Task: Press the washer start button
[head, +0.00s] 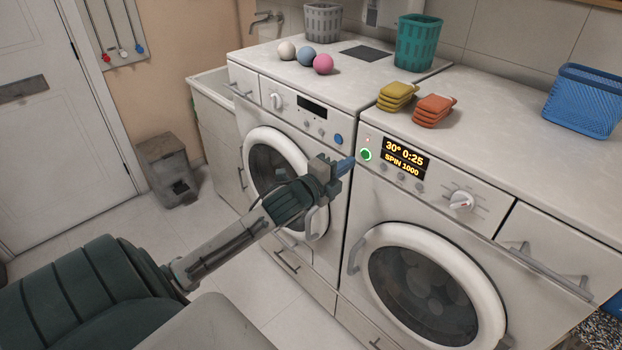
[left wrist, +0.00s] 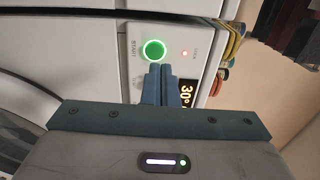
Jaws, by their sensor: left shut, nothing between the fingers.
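The washer (head: 422,245) is the right-hand machine, with a round glass door. Its start button (head: 365,155) glows green on the panel, left of a lit display (head: 403,158) reading 30° 0:25 SPIN 1000. In the left wrist view the green start button (left wrist: 154,50) sits just beyond the blue fingertips, and a small red light (left wrist: 185,53) is beside it. My left gripper (head: 346,165) is shut and empty, its tips close to the button. I cannot tell whether they touch it. It also shows in the left wrist view (left wrist: 161,84). My right gripper is not in view.
A second machine (head: 290,115) stands to the left. On the worktop are folded yellow (head: 397,95) and orange cloths (head: 434,110), a teal basket (head: 417,42), a blue basket (head: 585,100) and three balls (head: 306,56). Floor at the left is mostly free.

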